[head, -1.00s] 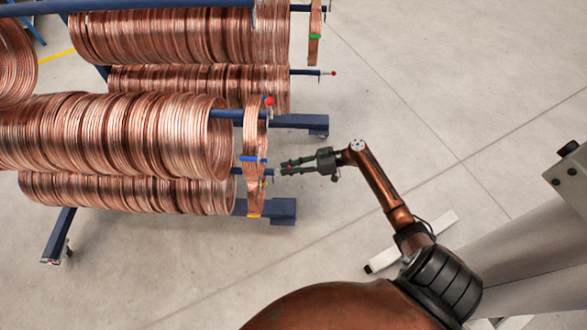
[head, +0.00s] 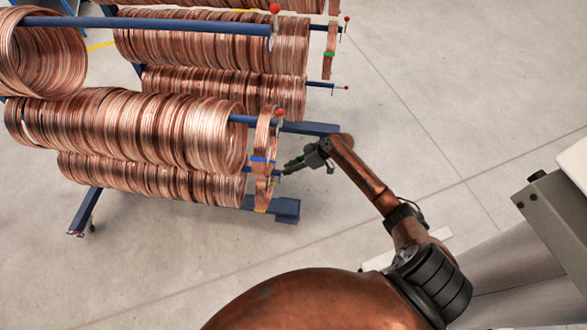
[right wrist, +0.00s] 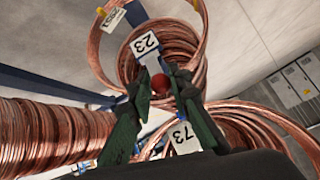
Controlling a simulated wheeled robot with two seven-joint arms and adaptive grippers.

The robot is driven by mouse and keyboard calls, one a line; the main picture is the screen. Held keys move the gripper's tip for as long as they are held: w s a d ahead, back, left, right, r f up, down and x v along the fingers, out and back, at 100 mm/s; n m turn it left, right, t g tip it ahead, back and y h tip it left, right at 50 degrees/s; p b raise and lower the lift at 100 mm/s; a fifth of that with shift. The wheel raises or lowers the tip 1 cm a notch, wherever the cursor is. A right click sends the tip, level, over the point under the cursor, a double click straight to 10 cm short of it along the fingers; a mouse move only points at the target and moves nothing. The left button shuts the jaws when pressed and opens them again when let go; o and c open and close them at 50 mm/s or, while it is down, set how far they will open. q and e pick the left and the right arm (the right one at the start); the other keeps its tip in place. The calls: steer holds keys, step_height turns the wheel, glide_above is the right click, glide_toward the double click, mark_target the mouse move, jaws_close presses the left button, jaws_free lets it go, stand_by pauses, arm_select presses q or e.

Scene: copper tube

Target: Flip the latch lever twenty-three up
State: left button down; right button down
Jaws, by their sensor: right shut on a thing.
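The latch lever with a red ball knob (right wrist: 160,83) shows in the right wrist view, just below a white tag marked 23 (right wrist: 145,43). My right gripper (right wrist: 161,89) has its two green fingers on either side of the red knob and is shut on the lever. In the head view my right gripper (head: 294,164) is at the end of the lower front rod, beside the hanging copper coil (head: 262,140). The lever itself is too small and covered to make out there. My left gripper is not in view.
A tag marked 73 (right wrist: 183,137) is close below the right fingers. Copper coils (head: 150,130) fill the blue rack's rods. Another red-knobbed lever (head: 280,113) is on the rod above. Open floor (head: 430,90) lies to the right.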

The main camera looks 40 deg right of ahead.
steer(key=shift+s+a+r+h, duration=0.1)
steer(key=shift+a+h, duration=0.15)
steer(key=shift+h, duration=0.05)
steer(key=g+h+p, duration=0.1)
steer(key=w+a+g+p, duration=0.1)
steer(key=p, duration=0.1)
steer(key=shift+r+h, duration=0.15)
steer(key=shift+h, duration=0.25)
steer(key=shift+w+a+g+h+p, duration=0.1)
steer(key=shift+a+g+h+p, duration=0.05)
steer(key=shift+g+h+p, duration=0.5)
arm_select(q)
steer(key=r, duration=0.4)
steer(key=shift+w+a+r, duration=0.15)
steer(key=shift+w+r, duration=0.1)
arm_select(e)
steer(key=shift+a+f, duration=0.1)
steer(key=shift+f, duration=0.1)
arm_select(q)
steer(key=shift+p, duration=0.3)
arm_select(e)
steer(key=shift+f, duration=0.1)
steer(key=c, duration=1.8)
jaws_free()
steer(key=shift+w, duration=0.15)
steer(key=shift+d+r, duration=0.2)
steer(key=shift+r, duration=0.25)
steer(key=v, duration=1.1)
steer(key=shift+r, duration=0.2)
